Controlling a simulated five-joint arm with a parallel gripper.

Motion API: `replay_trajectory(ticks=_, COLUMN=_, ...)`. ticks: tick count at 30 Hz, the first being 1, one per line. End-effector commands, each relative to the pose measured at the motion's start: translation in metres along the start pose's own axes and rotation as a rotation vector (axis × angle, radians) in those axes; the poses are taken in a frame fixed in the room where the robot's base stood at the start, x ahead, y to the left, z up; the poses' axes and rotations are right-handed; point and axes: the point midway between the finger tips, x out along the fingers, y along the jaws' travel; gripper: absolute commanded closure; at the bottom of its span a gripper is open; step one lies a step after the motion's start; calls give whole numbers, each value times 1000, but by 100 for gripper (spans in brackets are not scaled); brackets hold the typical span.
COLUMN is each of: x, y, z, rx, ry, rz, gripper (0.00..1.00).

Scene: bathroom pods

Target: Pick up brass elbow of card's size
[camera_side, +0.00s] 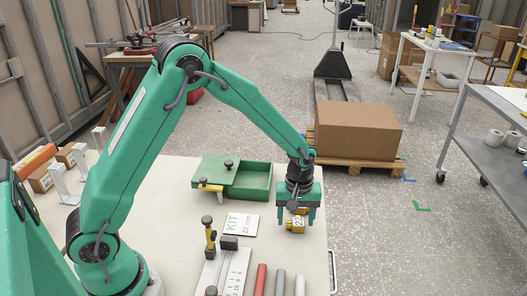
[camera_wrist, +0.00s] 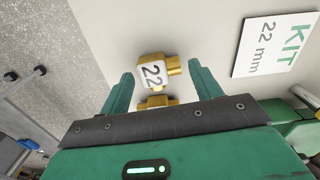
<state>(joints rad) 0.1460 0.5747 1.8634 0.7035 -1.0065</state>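The brass elbow (camera_side: 294,224) sits near the right edge of the pale tabletop, with a white "22" label on it. It also shows in the wrist view (camera_wrist: 153,73), with brass parts going right and down toward my gripper's body. My gripper (camera_side: 297,221) points down over it. In the wrist view my gripper (camera_wrist: 158,72) is open, with one green finger on each side of the elbow. Whether a finger touches it I cannot tell. The white card (camera_side: 240,224) reads "KIT 22 mm" and lies flat left of the elbow; the wrist view shows it too (camera_wrist: 272,46).
A green tray (camera_side: 252,180) stands behind the card. A ruler-like plate (camera_side: 232,270) and a yellow-and-black tool (camera_side: 209,234) are left of the elbow. Red and grey rods (camera_side: 260,280) lie at the front. Small boxes (camera_side: 42,178) stand at the far left.

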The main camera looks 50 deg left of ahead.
Motion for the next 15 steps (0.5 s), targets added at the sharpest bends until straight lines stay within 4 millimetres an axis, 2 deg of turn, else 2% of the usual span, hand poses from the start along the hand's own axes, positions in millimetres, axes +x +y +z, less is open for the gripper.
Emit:
replay_trajectory(ticks=1, x=0, y=0, z=0, rx=0, ry=0, rz=0, gripper=47)
replay_trajectory(ticks=6, x=0, y=0, z=0, rx=0, ry=0, rz=0, gripper=78)
replay_trajectory(ticks=15, x=-1, y=0, z=0, rx=0, ry=1, rz=1, gripper=78)
